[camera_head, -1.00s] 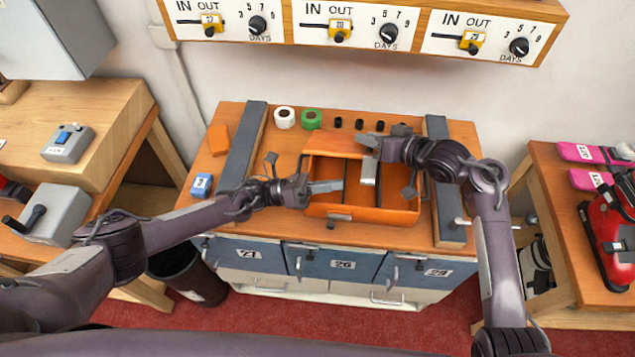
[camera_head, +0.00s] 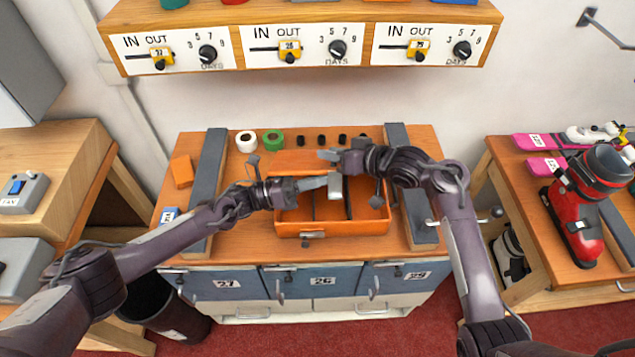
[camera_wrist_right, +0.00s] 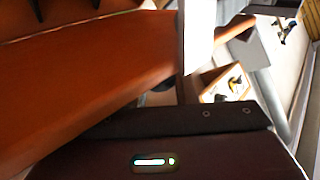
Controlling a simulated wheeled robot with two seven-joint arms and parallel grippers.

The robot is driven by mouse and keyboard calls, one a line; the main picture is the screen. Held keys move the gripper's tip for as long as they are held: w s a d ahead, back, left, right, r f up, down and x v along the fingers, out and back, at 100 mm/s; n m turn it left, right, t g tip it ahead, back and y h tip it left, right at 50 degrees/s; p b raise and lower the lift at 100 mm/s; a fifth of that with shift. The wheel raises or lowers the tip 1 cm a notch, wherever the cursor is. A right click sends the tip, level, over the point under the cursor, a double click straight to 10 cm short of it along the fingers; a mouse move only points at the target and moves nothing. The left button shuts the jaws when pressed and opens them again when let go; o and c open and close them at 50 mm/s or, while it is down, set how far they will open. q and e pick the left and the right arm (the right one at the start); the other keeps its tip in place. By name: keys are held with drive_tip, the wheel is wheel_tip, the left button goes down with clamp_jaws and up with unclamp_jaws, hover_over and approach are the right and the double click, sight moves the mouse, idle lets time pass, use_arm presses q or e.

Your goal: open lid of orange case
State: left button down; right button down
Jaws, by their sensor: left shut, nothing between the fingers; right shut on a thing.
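The orange case (camera_head: 352,228) sits on the bench top, and its inside with dark dividers shows from above. Its lid (camera_head: 292,160) stands up at the back edge, partly hidden by my grippers. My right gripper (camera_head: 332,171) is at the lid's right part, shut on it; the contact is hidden. In the right wrist view the broad orange panel (camera_wrist_right: 90,85) fills the left, beside a pale finger (camera_wrist_right: 198,35). My left gripper (camera_head: 321,183) is shut and empty over the case, its tip close to the right gripper's fingers.
Dark grey bars (camera_head: 207,180) and (camera_head: 412,185) flank the case. A white roll (camera_head: 246,141), a green roll (camera_head: 273,140) and several small black pieces stand behind it.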

use_arm(q)
drive_tip(key=shift+w+r, duration=0.4)
drive_tip(key=shift+r, duration=0.1)
use_arm(e)
drive_tip(key=shift+f, duration=0.1)
use_arm(q)
drive_tip(key=shift+r, duration=0.1)
use_arm(e)
drive_tip(key=c, duration=1.2)
unclamp_jaws()
drive_tip(key=shift+f, duration=0.1)
drive_tip(key=shift+o, duration=0.2)
drive_tip(key=shift+s, duration=0.1)
